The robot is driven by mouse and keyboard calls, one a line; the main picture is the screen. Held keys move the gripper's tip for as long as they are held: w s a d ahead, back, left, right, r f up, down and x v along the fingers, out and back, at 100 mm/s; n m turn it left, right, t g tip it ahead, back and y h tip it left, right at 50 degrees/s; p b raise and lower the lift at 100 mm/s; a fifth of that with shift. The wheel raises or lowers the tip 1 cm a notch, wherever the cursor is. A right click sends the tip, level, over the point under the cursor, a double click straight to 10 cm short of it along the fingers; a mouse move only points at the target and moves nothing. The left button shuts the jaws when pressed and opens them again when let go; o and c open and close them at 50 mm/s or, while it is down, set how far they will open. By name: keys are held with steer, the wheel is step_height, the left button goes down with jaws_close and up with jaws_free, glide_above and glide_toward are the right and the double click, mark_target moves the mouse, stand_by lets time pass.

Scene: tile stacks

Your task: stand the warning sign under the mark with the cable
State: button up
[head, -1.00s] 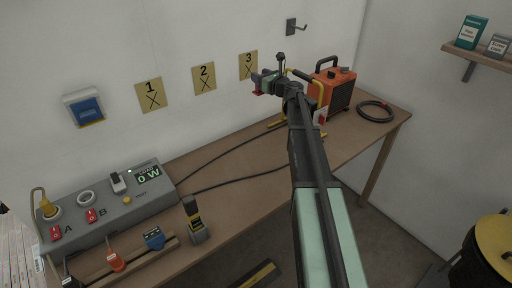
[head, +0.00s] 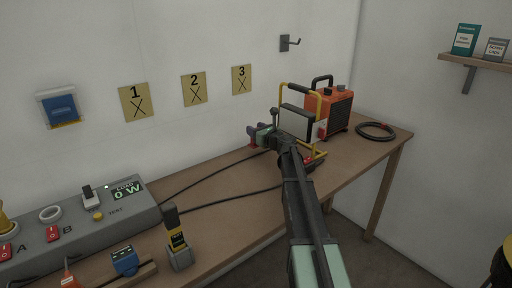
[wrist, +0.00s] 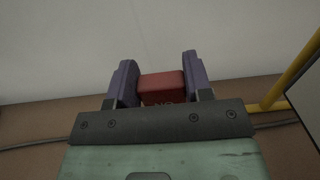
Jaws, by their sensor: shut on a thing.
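My gripper (head: 256,137) is shut on a small red block-like piece (wrist: 162,87), seen between its two purple fingers in the wrist view. I cannot tell for sure whether this is the warning sign. It is low, close to the bench's back edge by the wall, below and slightly right of mark 3 (head: 241,80). Whether it touches the bench is unclear. Mark 1 (head: 134,102) and mark 2 (head: 194,89) hang to the left, each yellow with an X. Two dark cables (head: 222,201) run along the bench from the grey box; their far ends are hidden near my arm.
A yellow-framed work light (head: 297,122) stands just right of my gripper. The bench's middle (head: 215,215) is mostly clear.

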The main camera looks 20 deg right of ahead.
step_height(320, 180, down, 4)
steer(key=b, duration=0.3)
steer(key=shift+f, duration=0.2)
steer(key=shift+r, duration=0.25)
steer(key=shift+f, duration=0.15)
steer(key=o, duration=0.9)
steer(key=shift+s+r, duration=0.15)
steer(key=shift+r, duration=0.05)
steer(key=v, duration=1.1)
steer(key=shift+s+d, duration=0.15)
steer(key=shift+s, duration=0.15)
steer(key=shift+f, duration=0.1)
